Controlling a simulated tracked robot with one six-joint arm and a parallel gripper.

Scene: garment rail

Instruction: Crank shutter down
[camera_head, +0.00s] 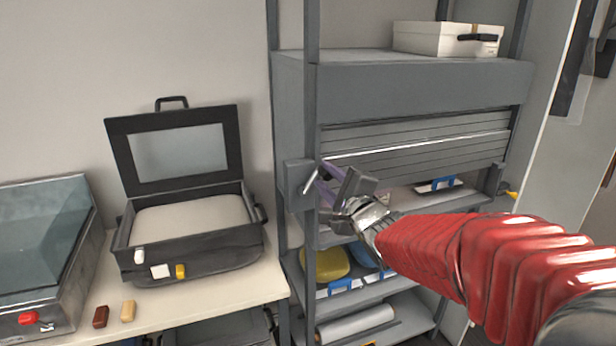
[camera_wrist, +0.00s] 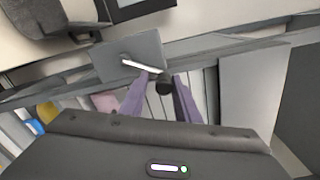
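The grey slatted shutter (camera_head: 420,145) hangs partway down the front of the shelf unit, with open space below its lower edge. A grey crank box (camera_head: 297,176) sits on the unit's left post. In the wrist view, its silver crank arm (camera_wrist: 142,67) ends in a dark knob (camera_wrist: 164,86). My gripper (camera_head: 322,184) is at the crank, its purple fingers on either side of the knob. In the wrist view the fingers (camera_wrist: 162,84) stand apart, with small gaps seeming to show beside the knob. The head view partly hides the knob behind the fingers.
A white box (camera_head: 445,38) stands on top of the unit. Below the shutter, shelves hold a yellow item (camera_head: 325,263) and blue-handled items. Left of the crank, an open black case (camera_head: 185,265) and a glass-lidded device (camera_head: 40,245) stand on a pale table (camera_head: 215,303).

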